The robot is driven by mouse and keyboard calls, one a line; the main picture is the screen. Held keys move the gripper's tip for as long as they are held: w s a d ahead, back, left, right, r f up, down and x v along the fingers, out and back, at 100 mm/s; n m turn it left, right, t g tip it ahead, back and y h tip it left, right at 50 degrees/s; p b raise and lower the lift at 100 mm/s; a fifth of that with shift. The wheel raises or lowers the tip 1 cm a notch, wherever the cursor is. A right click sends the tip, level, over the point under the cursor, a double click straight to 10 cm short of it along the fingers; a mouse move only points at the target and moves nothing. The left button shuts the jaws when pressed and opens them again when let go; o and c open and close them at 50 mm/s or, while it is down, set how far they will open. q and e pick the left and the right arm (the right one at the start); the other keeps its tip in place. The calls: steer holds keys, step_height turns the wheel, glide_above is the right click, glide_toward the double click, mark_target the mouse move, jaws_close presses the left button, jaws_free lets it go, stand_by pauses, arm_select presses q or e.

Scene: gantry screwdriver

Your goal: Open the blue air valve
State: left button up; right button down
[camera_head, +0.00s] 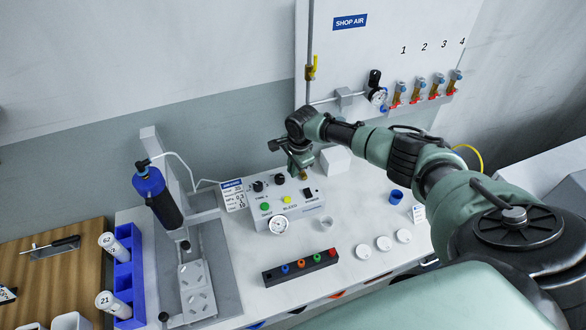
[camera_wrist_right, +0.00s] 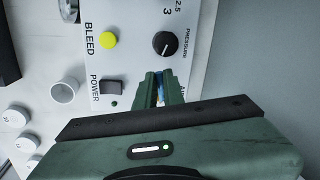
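The grey control box (camera_head: 285,205) stands on the white bench and carries a BLEED label, a green and a yellow button, black knobs and a gauge. My right gripper (camera_head: 300,172) points down at the back right end of this box. In the right wrist view its two fingers (camera_wrist_right: 160,88) are close together with a narrow gap, beside the AIR label. A small piece of the blue air valve (camera_wrist_right: 160,90) shows between them; the fingers hide most of it and appear closed on it. A brass-coloured fitting (camera_head: 304,177) shows just below the fingers. My left gripper is not in view.
A white block (camera_head: 335,159) stands close to the right of my gripper. The SHOP AIR panel (camera_head: 380,50) with a yellow-handled valve (camera_head: 311,70) and several fittings is behind. A blue screwdriver (camera_head: 158,197) hangs left.

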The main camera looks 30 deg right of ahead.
steer(key=shift+s+r+n+p, duration=0.1)
steer(key=shift+s+n+p, duration=0.15)
steer(key=shift+n+p, duration=0.3)
steer(key=shift+s+n+y+p, duration=0.3)
steer(key=shift+n+p, duration=0.2)
steer(key=shift+n, duration=0.15)
steer(key=n, duration=0.2)
steer(key=shift+s+d+n, duration=0.25)
steer(key=shift+s+n, duration=0.05)
steer(key=shift+s, duration=0.05)
steer(key=n, duration=0.2)
steer(key=shift+s+d+n+g+y, duration=0.3)
steer(key=shift+s+d+n+y, duration=0.05)
steer(key=shift+s+n+y, duration=0.05)
steer(key=shift+s+d+f+n+b, duration=0.15)
steer(key=shift+n+b, duration=0.1)
steer(key=shift+n, duration=0.2)
steer(key=shift+s+d+f+n+b, duration=0.1)
steer(key=shift+n+b, duration=0.1)
steer(key=shift+n, duration=0.25)
steer(key=n+b, duration=0.1)
steer(key=d+n, duration=0.1)
steer(key=n, duration=0.1)
steer(key=n+g+b, duration=0.1)
steer(key=n, duration=0.1)
steer(key=shift+s+d+r+y+b, duration=0.15)
steer(key=shift+s+d+y+b, duration=0.15)
steer(key=shift+d+y, duration=0.1)
steer(key=shift+n, duration=0.4)
